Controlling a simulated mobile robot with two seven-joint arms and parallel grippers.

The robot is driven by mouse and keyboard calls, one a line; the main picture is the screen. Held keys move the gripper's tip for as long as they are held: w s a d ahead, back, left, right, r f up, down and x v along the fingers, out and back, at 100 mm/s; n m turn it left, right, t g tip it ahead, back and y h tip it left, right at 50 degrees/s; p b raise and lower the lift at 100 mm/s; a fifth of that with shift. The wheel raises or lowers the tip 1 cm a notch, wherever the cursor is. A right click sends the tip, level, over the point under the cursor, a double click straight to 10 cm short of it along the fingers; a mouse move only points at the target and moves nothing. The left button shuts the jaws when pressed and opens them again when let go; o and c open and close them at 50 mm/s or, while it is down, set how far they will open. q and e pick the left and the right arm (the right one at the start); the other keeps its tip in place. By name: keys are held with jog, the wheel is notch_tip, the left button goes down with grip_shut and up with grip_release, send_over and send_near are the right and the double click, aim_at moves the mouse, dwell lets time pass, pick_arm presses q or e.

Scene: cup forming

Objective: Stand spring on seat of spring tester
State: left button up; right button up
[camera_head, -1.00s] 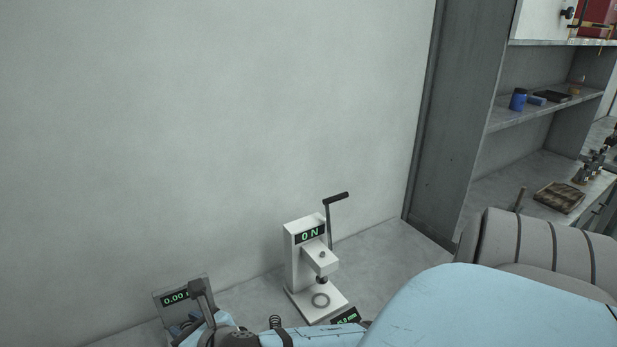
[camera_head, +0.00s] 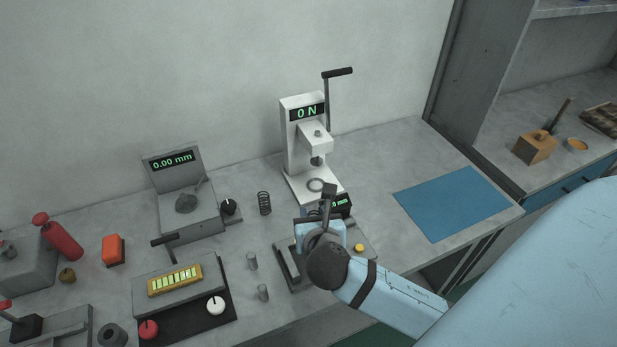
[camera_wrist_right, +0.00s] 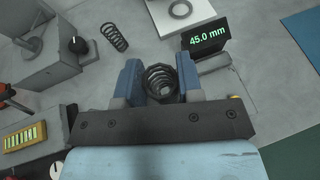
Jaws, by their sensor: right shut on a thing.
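The white spring tester (camera_head: 292,140) stands by the wall with its lever up and reads 0 N. Its ring-shaped seat (camera_head: 316,185) is bare; the seat also shows at the top of the right wrist view (camera_wrist_right: 180,9). My right gripper (camera_head: 318,232) is in front of the tester. In the right wrist view its blue fingers are shut on a dark coil spring (camera_wrist_right: 162,80), seen nearly end-on between them. The head view does not show this spring clearly. A second dark spring (camera_head: 264,203) stands on the bench, left of the seat. My left gripper is not in view.
A gauge reading 0.00 mm (camera_head: 172,162) stands left of the tester. A device reading 45.0 mm (camera_wrist_right: 207,38) is just beyond my right fingers. Small metal cylinders (camera_head: 252,262) stand at front left. A blue mat (camera_head: 453,202) lies clear at right.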

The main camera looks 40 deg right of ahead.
jog(key=w+d, duration=0.4)
jog(key=w, duration=0.4)
jog(key=w+d, duration=0.3)
jog(key=w, duration=0.5)
notch_tip(320, 180, down, 7)
jog(key=shift+s+r+b, duration=0.1)
jog(key=shift+s+b, duration=0.05)
jog(key=shift+b, duration=0.3)
jog(key=shift+w+d, duration=0.15)
jog(key=shift+w, duration=0.05)
jog(key=shift+f, duration=0.25)
jog(key=o, duration=0.9)
jog(key=shift+o, duration=0.2)
